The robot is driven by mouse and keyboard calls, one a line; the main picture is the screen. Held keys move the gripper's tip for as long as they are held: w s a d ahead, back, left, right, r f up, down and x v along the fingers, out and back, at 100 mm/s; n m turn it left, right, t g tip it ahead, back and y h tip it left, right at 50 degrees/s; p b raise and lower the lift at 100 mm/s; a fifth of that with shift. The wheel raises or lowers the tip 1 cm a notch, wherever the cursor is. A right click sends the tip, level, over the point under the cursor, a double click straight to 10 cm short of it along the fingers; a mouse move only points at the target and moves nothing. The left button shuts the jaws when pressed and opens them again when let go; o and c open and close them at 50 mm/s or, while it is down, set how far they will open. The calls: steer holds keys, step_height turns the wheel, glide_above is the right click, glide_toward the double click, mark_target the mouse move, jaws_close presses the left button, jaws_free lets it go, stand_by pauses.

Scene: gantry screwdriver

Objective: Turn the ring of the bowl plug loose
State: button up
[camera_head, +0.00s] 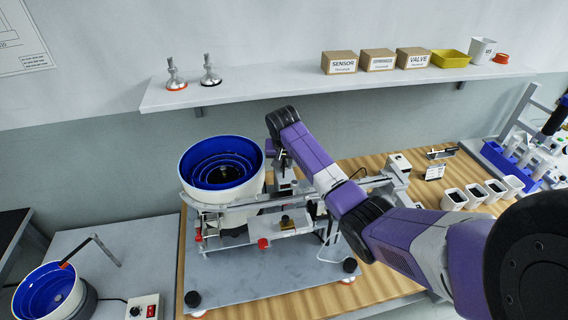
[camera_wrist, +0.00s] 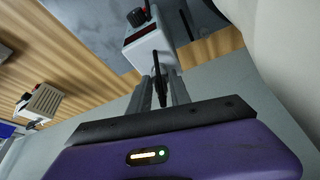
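In the wrist view, a light box (camera_wrist: 150,42) with a black knob and a dark red window sits beyond my gripper. A slim black plug or cable (camera_wrist: 159,82) runs from its near side; a separate ring cannot be made out on it. The two grey fingers of my gripper (camera_wrist: 161,80) stand apart on either side of the black part, and contact is not clear. In the head view, my gripper (camera_head: 286,175) points down just right of the large blue-lined bowl (camera_head: 244,195); its tips are hard to see.
A wall shelf (camera_head: 250,90) with boxes runs behind my arm. A smaller blue bowl (camera_head: 40,290) and a control box (camera_head: 143,307) stand at the lower left. The machine's rails crowd the space around the large bowl.

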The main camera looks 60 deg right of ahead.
jaws_close()
steer(key=shift+n, duration=0.5)
steer(key=n+t+y, duration=0.1)
steer(key=n, duration=0.4)
steer(key=shift+s+d+n+t+y, duration=0.2)
steer(key=shift+n+t+y, duration=0.1)
steer(key=shift+t+y, duration=0.1)
steer(key=n, duration=0.1)
steer(key=n+y, duration=0.1)
steer(key=n, duration=0.1)
steer(key=shift+d+n+b, duration=0.2)
steer(key=shift+n+b, duration=0.1)
steer(key=shift+b, duration=0.1)
steer(key=shift+d+n+t+y+b, duration=0.15)
steer(key=shift+n+y+b, duration=0.3)
steer(key=shift+n, duration=0.5)
steer(key=shift+n+t+y+b, duration=0.15)
steer(key=shift+n+y+b, duration=0.25)
steer(key=shift+n, duration=0.55)
steer(key=o, duration=0.6)
jaws_free()
steer(key=shift+s, duration=0.1)
